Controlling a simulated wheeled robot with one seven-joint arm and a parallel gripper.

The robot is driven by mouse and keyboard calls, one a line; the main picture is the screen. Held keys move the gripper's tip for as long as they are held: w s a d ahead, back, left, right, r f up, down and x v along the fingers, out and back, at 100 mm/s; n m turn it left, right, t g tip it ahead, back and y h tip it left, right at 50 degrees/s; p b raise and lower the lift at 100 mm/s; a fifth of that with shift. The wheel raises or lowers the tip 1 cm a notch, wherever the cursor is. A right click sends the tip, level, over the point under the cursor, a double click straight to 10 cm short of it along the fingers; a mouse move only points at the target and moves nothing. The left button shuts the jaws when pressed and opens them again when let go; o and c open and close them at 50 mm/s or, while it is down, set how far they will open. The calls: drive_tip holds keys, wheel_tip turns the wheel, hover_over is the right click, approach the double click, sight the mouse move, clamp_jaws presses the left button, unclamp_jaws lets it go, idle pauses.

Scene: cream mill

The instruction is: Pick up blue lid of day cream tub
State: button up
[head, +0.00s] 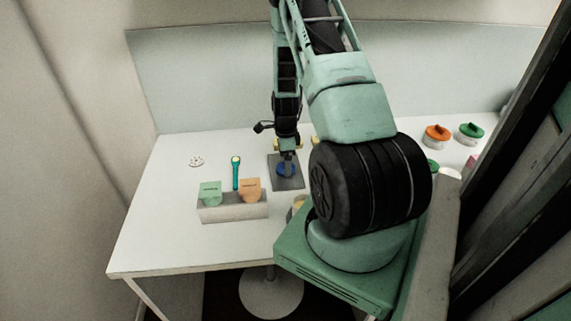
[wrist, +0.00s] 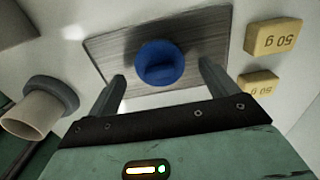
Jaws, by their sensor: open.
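The blue lid (wrist: 160,64) is a round blue piece on a grey metal plate (wrist: 110,48) in the wrist view. In the head view the lid (head: 286,169) shows on the same plate (head: 290,183), partly hidden by my gripper. My gripper (wrist: 160,80) is open and empty. Its two fingers stand apart, one to the left and one to the right of the lid, with the lid a little beyond the fingertips in the picture. I cannot tell how high the fingers are above the plate.
Two yellow blocks marked "50 g" (wrist: 273,37) (wrist: 257,84) lie right of the plate. A pale cylinder with a dark rim (wrist: 38,113) is at left. A holder (head: 232,208) with green and orange pieces, a teal tool (head: 236,173) and orange-lidded (head: 437,137) and green-lidded (head: 470,133) tubs stand on the table.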

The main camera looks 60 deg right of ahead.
drive_tip(key=shift+f, duration=0.95)
drive_tip(key=c, duration=1)
drive_tip(key=shift+o, duration=0.2)
drive_tip(key=shift+r, duration=0.1)
